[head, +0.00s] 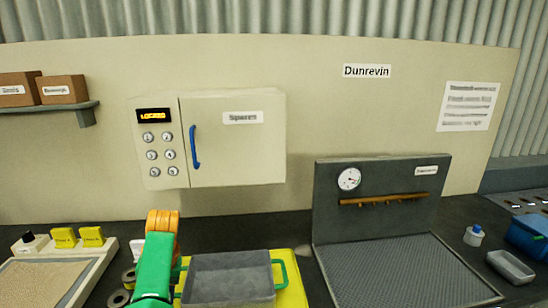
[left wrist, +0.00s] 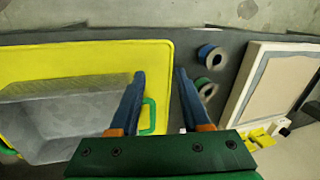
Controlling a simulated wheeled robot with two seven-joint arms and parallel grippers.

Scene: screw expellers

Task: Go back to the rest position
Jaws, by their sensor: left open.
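My left gripper (left wrist: 160,74) is open in the left wrist view, its two blue fingers apart with nothing between them. It is over the edge of a yellow mat, between a grey bin and some small spools. My green left arm, with an orange joint, shows at the bottom of the head view; its fingers cannot be made out there. The grey bin (head: 230,277) with green handles stands on the yellow mat (head: 292,292) and also shows in the left wrist view (left wrist: 60,125). My right gripper is not in view.
A sand-coloured tray (head: 100,277) stands at left with yellow blocks (head: 92,236) behind it. Spools (left wrist: 206,88) lie beside it. A locked cabinet (head: 236,140) hangs on the wall. A grey gauge stand (head: 330,205), bottle (head: 474,236) and blue box (head: 527,235) are right.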

